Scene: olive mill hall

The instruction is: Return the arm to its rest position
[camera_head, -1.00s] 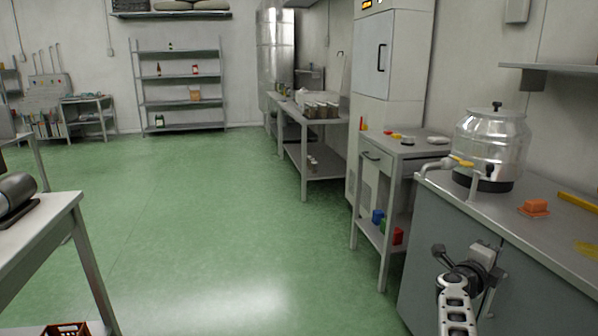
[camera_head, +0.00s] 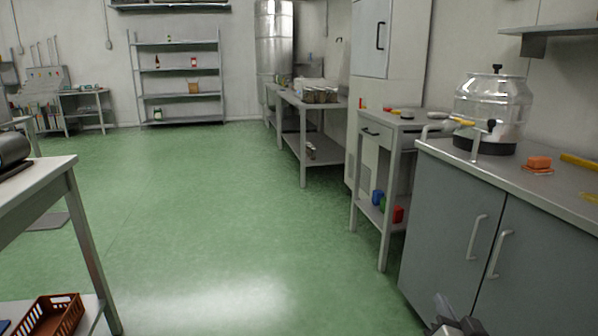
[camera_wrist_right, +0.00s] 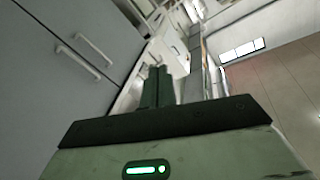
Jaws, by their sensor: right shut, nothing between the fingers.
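My right gripper (camera_head: 455,322) shows only in part at the bottom edge of the head view, low in front of the grey cabinet (camera_head: 440,225). The rest of the right arm is below the frame. In the right wrist view the two fingers of the right gripper (camera_wrist_right: 157,72) stand side by side, shut with nothing between them. The cabinet doors (camera_wrist_right: 45,70) fill the left of that view, apart from the fingers. My left gripper is not in the head view.
A steel tank (camera_head: 493,105) with a tap and an orange block (camera_head: 539,162) stand on the cabinet top. A small side table (camera_head: 381,135) is beside it. A white table (camera_head: 40,173) and a brown crate (camera_head: 50,315) are at left. Green floor between is clear.

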